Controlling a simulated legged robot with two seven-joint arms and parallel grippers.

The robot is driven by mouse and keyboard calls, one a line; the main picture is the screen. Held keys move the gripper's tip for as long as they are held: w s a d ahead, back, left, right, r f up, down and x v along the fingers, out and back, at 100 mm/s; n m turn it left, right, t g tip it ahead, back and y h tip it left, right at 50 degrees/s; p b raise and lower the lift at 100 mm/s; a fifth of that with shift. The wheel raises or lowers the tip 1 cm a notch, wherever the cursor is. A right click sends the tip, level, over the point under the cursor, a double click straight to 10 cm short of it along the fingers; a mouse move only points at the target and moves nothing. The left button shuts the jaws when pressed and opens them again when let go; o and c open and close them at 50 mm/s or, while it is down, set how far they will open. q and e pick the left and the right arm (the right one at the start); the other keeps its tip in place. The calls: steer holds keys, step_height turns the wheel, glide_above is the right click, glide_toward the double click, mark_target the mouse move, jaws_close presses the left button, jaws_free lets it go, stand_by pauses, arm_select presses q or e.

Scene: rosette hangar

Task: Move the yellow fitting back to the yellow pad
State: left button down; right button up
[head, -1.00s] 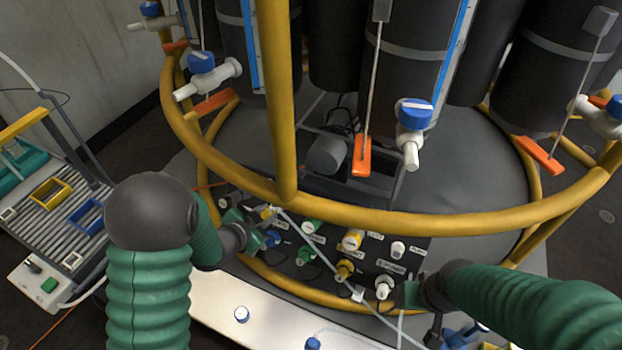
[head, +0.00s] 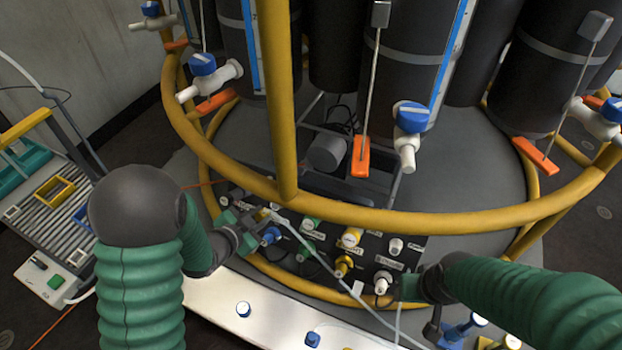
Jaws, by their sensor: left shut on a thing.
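My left gripper (head: 252,221) is at the upper left of the black connector panel (head: 318,262), shut on a small yellow fitting (head: 264,213). A pale hose runs from beside the fitting down to the right across the panel. The fingers partly hide the fitting, and I cannot tell whether it is still seated in the panel. A yellow square frame (head: 64,198), which looks like the yellow pad, lies on the ribbed tray at the left, well away from the gripper. My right gripper (head: 408,287) is at the panel's lower right; its jaw opening is unclear.
Other yellow, green, white and blue fittings stick out of the panel close to my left gripper. A blue frame (head: 82,215) on the tray is partly hidden by my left arm. A white bench (head: 225,292) lies in front.

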arm_select(q)
steer(key=shift+s+r, duration=0.15)
